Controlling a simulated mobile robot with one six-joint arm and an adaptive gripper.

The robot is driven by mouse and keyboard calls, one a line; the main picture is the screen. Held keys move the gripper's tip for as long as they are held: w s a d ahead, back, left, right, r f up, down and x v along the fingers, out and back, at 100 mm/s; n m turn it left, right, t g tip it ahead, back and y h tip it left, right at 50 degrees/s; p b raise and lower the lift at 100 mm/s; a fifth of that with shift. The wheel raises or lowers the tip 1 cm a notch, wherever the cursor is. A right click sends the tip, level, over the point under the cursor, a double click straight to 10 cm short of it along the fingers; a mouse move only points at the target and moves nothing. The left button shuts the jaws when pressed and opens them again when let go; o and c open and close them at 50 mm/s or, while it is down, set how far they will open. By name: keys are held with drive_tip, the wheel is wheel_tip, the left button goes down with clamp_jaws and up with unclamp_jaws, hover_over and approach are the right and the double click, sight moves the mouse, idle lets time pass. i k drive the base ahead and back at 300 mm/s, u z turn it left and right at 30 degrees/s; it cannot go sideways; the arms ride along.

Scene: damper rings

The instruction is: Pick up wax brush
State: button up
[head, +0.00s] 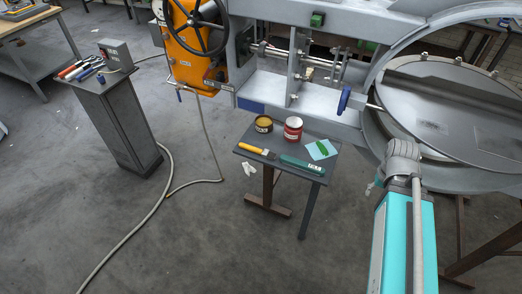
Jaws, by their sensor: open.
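What looks like the wax brush (251,150), with a yellow-orange handle and a dark end, lies flat near the left front edge of a small grey table (268,170). Its dark end points right, towards a long green tool with a pale label (301,165). It is small in the head view, so its bristles are not clear. Nothing holds it. My gripper cannot be made out. Only my turquoise arm link and a grey joint show at the lower right, well to the right of the small table.
A dark yellow tin (263,124), a red tin (293,130) and a light blue cloth (314,156) with a green item share the small table. A large grey machine (335,115) with a blue-handled rod (346,100) stands close behind. Open floor lies in front.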

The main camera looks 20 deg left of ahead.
sight(266, 153)
drive_tip(key=k, duration=1)
drive_tip(key=u, duration=0.55)
drive_tip(key=i, duration=1)
drive_tip(key=z, duration=0.05)
